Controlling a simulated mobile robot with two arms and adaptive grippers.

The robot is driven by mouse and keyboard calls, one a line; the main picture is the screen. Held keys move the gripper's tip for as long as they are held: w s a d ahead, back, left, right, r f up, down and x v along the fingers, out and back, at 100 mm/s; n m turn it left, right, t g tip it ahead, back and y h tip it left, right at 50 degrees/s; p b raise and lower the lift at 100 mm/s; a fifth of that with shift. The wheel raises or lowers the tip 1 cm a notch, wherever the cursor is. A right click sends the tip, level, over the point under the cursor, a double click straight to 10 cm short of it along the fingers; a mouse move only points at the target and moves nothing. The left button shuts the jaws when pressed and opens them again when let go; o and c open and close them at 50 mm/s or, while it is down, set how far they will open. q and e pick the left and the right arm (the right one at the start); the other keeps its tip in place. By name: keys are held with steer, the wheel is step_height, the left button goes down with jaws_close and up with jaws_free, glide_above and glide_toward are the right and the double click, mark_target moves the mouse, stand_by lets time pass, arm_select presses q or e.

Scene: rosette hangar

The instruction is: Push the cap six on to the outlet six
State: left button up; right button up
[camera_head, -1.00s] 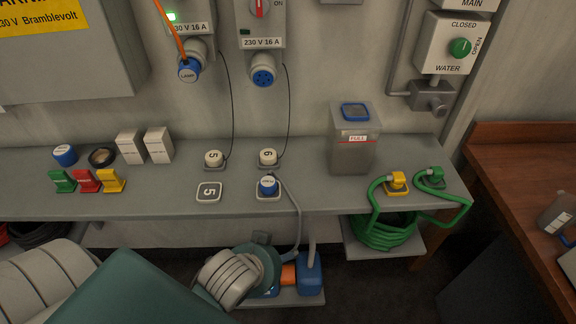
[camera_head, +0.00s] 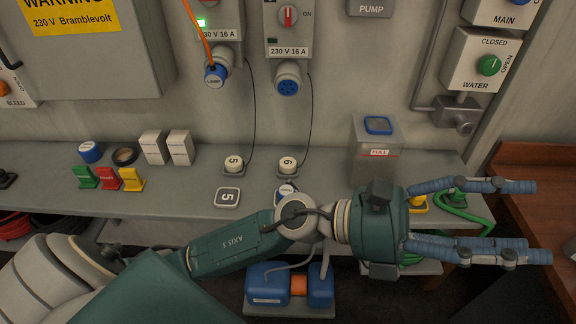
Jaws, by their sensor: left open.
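Cap six (camera_head: 287,164), a small white cap marked 6, sits on the grey shelf, tied by a thin black cord. Outlet six (camera_head: 287,84) is the right wall socket with a grey collar and an uncovered blue face with holes, under the 230 V 16 A label. My left gripper (camera_head: 540,222) is open and empty. It points right, in front of the shelf's right end, well to the right of cap six and lower in the picture. My left forearm partly hides a blue plug (camera_head: 286,188) just in front of the cap. My right gripper is not in view.
A clear container (camera_head: 376,155) stands right of the caps. Coloured clips, white boxes and a tape roll (camera_head: 125,155) lie at left. A brown table (camera_head: 545,178) is at right.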

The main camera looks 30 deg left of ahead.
arm_select(q)
steer(key=s+d+f+m+g+y, duration=0.3)
steer(key=s+f+m+g+y, duration=0.15)
steer(key=f+m, duration=0.4)
steer(key=w+a+f+m+g+y, duration=0.15)
steer(key=a+f+m+y, duration=0.55)
steer(key=f, duration=0.8)
steer(key=w+a+f+t+y, duration=0.1)
steer(key=w+a+y, duration=0.2)
steer(key=a, duration=0.6)
steer(key=w+a+f+t+y, duration=0.1)
steer(key=w+a+y, duration=0.2)
steer(key=a, duration=0.6)
steer(key=w+a+f+t+y, duration=0.1)
steer(key=w+a+y, duration=0.2)
steer(key=a+y, duration=0.3)
steer(key=a, duration=0.3)
steer(key=shift+w+a+r, duration=0.1)
steer(key=shift+w, duration=0.1)
